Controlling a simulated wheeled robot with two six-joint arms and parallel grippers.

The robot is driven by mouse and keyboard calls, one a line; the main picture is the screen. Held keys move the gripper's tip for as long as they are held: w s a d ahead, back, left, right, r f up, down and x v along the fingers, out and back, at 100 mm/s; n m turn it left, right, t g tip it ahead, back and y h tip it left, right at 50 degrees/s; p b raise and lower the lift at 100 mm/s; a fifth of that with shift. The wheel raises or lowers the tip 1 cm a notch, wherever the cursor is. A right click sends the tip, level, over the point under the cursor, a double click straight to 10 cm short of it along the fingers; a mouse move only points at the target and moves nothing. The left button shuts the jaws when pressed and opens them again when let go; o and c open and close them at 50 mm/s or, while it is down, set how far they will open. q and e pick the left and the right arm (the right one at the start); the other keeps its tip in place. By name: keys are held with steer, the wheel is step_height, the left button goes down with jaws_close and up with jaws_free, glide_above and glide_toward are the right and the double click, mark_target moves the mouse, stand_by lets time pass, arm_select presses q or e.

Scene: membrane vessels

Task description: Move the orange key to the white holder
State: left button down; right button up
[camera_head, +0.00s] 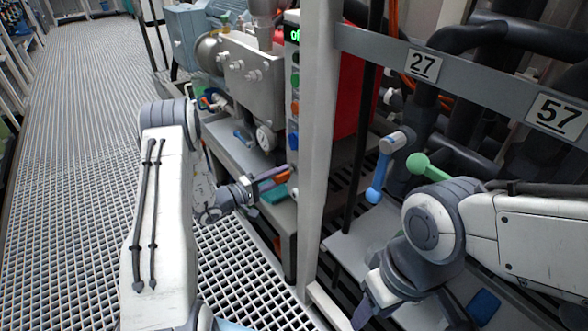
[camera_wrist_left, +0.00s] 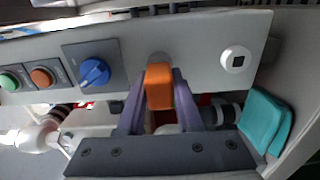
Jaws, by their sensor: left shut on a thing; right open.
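The orange key (camera_wrist_left: 160,84) is between the two purple fingers of my left gripper (camera_wrist_left: 160,80) in the left wrist view. My left gripper is shut on it. The key's far end meets a grey round spot on the panel; whether it is seated there I cannot tell. The white holder (camera_wrist_left: 235,59), with a small dark slot, is on the same panel, right of the key and apart from it. In the head view, my left gripper (camera_head: 268,180) and the orange key (camera_head: 282,177) are at the panel's lower end. My right gripper (camera_head: 363,312) is open, partly hidden at the bottom.
The grey control panel (camera_wrist_left: 205,35) carries a blue knob (camera_wrist_left: 94,72), an orange button (camera_wrist_left: 42,77) and a green button (camera_wrist_left: 9,81). A grey post (camera_head: 316,150) stands between my arms. Blue (camera_head: 379,178) and green (camera_head: 427,166) valve handles are near my right arm.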

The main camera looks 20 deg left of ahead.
arm_select(q)
steer(key=shift+v, duration=2.2)
steer(key=s+d+m+g+h, duration=0.3)
steer(key=s+d, duration=0.3)
steer(key=s, duration=0.4)
steer(key=shift+s+d+g+h, duration=0.3)
steer(key=shift+d+g+h, duration=0.05)
steer(key=shift+g+h, duration=0.05)
steer(key=shift+f, duration=0.1)
steer(key=shift+s+a, duration=0.25)
steer(key=shift+a, duration=0.65)
arm_select(e)
steer(key=shift+a, duration=0.6)
